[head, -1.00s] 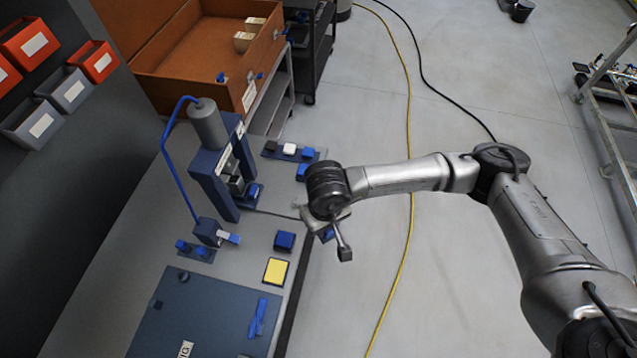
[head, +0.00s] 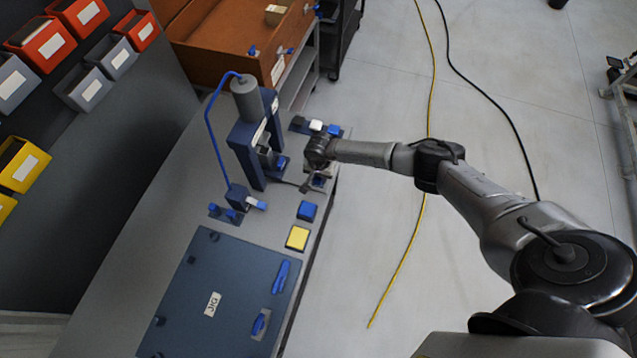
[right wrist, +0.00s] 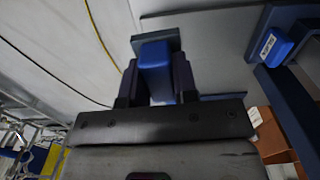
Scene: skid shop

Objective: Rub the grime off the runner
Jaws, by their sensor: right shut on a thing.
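My right gripper (head: 312,185) is over the bench's right edge, beside the blue press (head: 254,137). In the right wrist view its two dark fingers (right wrist: 157,88) are closed on the sides of a blue block (right wrist: 155,62). A flat blue-grey plate (right wrist: 174,40) shows at the block's far end; I cannot tell whether it is part of the block. In the head view, the held block (head: 319,181) is partly hidden by the gripper. I cannot tell which part is the runner, and no grime is distinguishable. My left gripper is not in view.
On the bench (head: 165,210) are a yellow pad (head: 297,238), a blue block (head: 307,211) and a dark jig plate (head: 205,285) with blue parts. A brown crate (head: 235,50) stands behind. Wall bins (head: 85,85) hang left. Open floor with cables (head: 431,100) lies right.

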